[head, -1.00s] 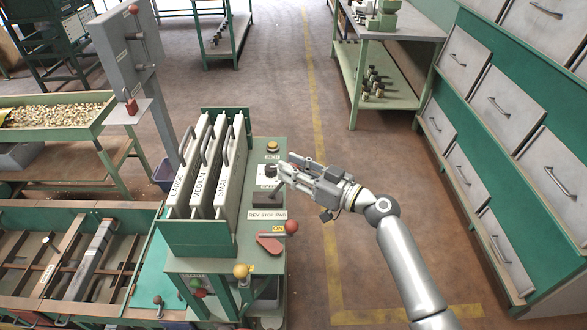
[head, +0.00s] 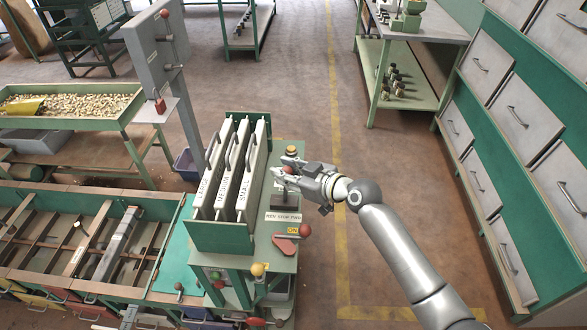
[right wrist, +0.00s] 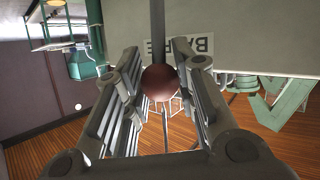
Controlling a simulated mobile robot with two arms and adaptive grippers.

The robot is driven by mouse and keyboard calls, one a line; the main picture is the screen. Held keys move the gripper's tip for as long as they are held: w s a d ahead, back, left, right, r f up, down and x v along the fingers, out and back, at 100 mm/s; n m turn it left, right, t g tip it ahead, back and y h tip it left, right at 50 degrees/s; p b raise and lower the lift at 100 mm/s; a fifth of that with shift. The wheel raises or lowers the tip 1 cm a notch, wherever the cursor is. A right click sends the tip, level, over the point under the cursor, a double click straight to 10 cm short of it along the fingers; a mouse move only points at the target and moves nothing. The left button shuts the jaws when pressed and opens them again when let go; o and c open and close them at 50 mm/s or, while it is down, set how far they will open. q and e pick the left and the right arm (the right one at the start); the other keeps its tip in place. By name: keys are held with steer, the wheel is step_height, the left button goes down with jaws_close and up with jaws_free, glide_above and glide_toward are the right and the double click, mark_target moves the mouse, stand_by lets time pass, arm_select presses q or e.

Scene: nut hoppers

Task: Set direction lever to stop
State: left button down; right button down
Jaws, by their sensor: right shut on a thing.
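The direction lever's dark base (head: 284,198) sits on the green control stand behind a white "REV STOP FWD" label (head: 283,217). Its dark red ball knob (head: 289,170) shows between the fingers of my right gripper (head: 284,170). In the right wrist view the ball knob (right wrist: 160,83) sits between the two fingers, with its grey rod running up the picture. My right gripper is shut on this knob. The gripper partly hides the rod in the head view, so I cannot tell exactly which position the lever is in. My left gripper is not in view.
Tall hopper panels with handles (head: 243,170) stand just left of the lever. A yellow button (head: 291,150) is behind it and a red "ON" lever (head: 305,230) in front. Grey drawers (head: 505,165) line the right; open floor lies between.

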steer(key=shift+a+r, duration=0.2)
steer(key=shift+a, duration=0.25)
steer(key=c, duration=1.1)
jaws_free()
steer(key=shift+a, duration=0.15)
steer(key=shift+c, duration=0.2)
steer(key=shift+f, duration=0.1)
steer(key=shift+d, duration=0.3)
steer(key=shift+s+d, duration=0.25)
steer(key=shift+d, duration=0.05)
steer(key=v, duration=1.1)
